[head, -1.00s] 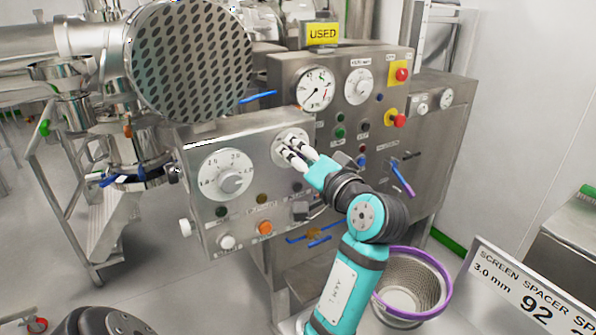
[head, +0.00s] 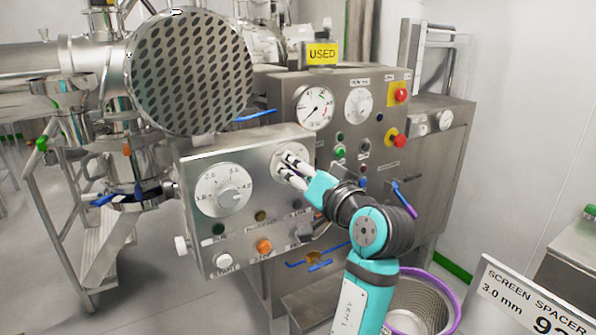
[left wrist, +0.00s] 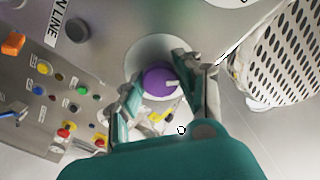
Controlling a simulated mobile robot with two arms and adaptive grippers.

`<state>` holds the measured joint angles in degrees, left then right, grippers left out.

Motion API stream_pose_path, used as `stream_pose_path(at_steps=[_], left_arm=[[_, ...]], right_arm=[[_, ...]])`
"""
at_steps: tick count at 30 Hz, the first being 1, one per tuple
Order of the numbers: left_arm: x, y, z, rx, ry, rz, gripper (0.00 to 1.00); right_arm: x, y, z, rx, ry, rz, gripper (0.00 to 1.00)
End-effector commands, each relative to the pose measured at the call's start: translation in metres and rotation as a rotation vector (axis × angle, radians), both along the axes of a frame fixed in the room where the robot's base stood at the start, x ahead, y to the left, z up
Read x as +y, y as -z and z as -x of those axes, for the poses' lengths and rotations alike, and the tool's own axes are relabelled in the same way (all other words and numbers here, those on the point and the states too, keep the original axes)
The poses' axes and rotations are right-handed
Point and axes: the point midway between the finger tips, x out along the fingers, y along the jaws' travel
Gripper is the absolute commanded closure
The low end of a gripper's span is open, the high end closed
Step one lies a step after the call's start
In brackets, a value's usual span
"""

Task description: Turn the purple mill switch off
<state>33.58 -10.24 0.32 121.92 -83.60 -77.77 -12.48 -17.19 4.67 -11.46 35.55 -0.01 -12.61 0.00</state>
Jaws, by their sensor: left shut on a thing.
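The purple mill switch (left wrist: 158,82) is a round purple knob with a pale pointer, set on a light round plate (left wrist: 183,50) on the steel control box. My left gripper (head: 283,167) reaches this plate at the upper right of the box's front in the head view, where its fingers hide the purple knob. In the left wrist view the two fingers of my left gripper (left wrist: 156,95) stand on either side of the knob, shut on it. My right gripper is in neither view.
The control box (head: 250,148) also carries a numbered dial (head: 222,197) and an orange button (head: 264,246). A perforated steel disc (head: 190,72) overhangs it. A taller panel behind has a gauge (head: 315,107) and a red emergency button (head: 398,139). A purple-rimmed basket (head: 456,290) stands below.

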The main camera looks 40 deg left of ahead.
Motion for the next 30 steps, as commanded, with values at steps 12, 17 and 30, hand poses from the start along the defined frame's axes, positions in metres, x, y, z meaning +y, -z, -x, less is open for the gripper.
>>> stream_pose_path(at_steps=[12, 17, 30], left_arm=[[0.000, 0.001, 0.000, 0.002, 0.000, 0.002, 0.41], [0.000, -0.008, 0.000, -0.003, -0.001, 0.002, 0.41], [-0.001, -0.085, -0.001, -0.001, 0.001, 0.002, 0.41]], right_arm=[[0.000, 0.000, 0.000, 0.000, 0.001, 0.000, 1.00], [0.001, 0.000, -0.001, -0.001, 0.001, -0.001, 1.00], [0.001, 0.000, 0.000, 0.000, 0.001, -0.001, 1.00]])
